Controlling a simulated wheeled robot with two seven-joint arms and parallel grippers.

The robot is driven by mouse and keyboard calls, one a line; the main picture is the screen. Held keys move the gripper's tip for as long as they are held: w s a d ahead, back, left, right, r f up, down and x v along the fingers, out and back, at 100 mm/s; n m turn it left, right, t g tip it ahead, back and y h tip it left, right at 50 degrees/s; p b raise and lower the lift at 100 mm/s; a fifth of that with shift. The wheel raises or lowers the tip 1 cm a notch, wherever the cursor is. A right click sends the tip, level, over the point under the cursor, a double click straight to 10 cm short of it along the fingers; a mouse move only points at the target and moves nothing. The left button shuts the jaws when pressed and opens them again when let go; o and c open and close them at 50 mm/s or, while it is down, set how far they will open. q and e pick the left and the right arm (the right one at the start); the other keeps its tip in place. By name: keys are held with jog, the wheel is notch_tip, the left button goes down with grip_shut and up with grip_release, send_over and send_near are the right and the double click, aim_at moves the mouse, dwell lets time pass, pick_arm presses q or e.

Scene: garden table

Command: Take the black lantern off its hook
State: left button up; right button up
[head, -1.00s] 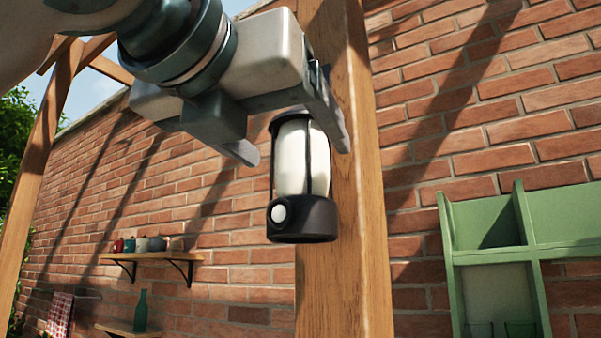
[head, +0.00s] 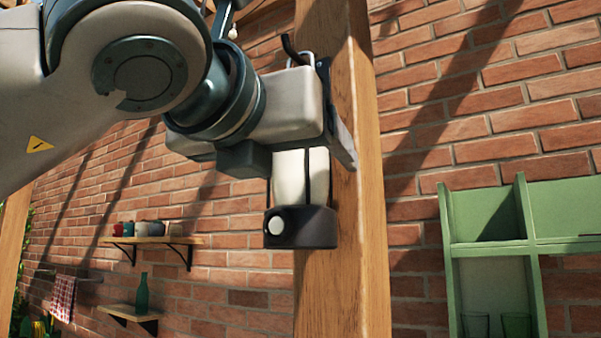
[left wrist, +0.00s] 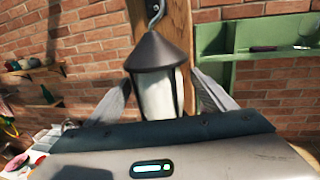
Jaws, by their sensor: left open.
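The black lantern (head: 300,227) hangs against the wooden post, its black base and pale glass showing below my left gripper (head: 298,155). In the left wrist view the lantern (left wrist: 154,52) has a dark cone-shaped top and hangs upright under a grey hook (left wrist: 155,14). The hook's dark arm also shows above my gripper in the head view (head: 292,50). My left gripper is open, with one finger on each side of the lantern in the left wrist view (left wrist: 163,97). Contact cannot be told. In the head view my gripper hides the lantern's top. My right gripper is not in view.
The wooden post (head: 345,270) stands right behind the lantern, before a brick wall (head: 430,80). A green shelf unit (head: 510,215) is at the right. A wall shelf (head: 150,239) with several cups and a lower one with a green bottle (head: 142,294) are at the left.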

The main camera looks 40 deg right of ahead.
pick_arm(q)
jog(key=shift+a, duration=0.1)
jog(key=c, duration=1.4)
jog(key=shift+c, duration=0.3)
jog(key=shift+r, duration=0.2)
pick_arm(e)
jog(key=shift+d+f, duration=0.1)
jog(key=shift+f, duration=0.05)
